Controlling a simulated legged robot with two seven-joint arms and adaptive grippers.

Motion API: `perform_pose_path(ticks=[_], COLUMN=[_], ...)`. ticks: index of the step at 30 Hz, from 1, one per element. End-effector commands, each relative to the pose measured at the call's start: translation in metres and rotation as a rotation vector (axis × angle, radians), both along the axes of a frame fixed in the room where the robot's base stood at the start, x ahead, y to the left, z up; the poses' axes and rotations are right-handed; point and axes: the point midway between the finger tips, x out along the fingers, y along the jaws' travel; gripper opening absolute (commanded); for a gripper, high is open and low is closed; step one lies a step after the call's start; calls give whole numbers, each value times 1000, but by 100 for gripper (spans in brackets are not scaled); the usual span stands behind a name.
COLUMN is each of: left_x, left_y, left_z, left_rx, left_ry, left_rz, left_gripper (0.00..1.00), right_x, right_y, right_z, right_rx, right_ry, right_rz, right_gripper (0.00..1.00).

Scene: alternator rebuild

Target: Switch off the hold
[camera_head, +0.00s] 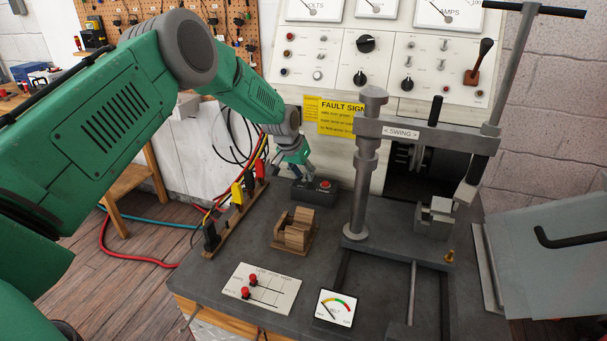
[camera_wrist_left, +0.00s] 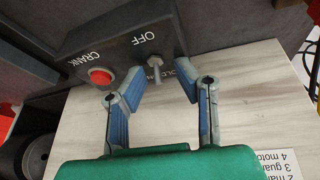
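A small dark box (camera_head: 317,190) stands at the back of the grey bench, below the yellow fault sign. In the left wrist view the box (camera_wrist_left: 85,48) carries a red CRANK button (camera_wrist_left: 100,77) and a metal toggle switch (camera_wrist_left: 154,68). OFF is printed on one side of the toggle and HOLD, partly hidden, on the other. I cannot tell which way the lever is thrown. My left gripper (camera_head: 303,172) is close to the box, and its open, empty fingers (camera_wrist_left: 158,84) lie either side of the toggle, apart from it. My right gripper is out of view.
A steel press frame marked SWING (camera_head: 402,132) stands right of the box. A wooden block (camera_head: 294,230), a white switch card (camera_head: 262,289) and a dial gauge (camera_head: 336,309) lie nearer the front. Clipped cables (camera_head: 237,196) rise at left.

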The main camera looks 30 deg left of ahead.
Motion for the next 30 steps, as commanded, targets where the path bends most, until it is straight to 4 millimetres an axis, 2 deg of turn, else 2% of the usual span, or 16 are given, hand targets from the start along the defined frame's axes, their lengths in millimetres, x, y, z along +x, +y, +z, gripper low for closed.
perform_pose_path(ticks=[4, 5, 6, 7, 20, 30], left_x=[0, 0, 0, 0, -2, -9], left_y=[0, 0, 0, 0, 1, 0], left_z=[0, 0, 0, 0, 0, -2], left_rx=[0, 0, 0, 0, 8, 60], left_ry=[-1, -1, 0, 0, -38, -252], left_rz=[0, 0, 0, 0, 0, 1], left_gripper=[27, 20, 6, 0, 0, 0], right_x=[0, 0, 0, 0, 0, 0], right_y=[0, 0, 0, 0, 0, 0], right_z=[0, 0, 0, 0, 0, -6], right_rx=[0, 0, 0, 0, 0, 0], right_ry=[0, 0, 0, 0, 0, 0], right_rz=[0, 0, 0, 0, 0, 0], right_gripper=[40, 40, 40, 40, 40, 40])
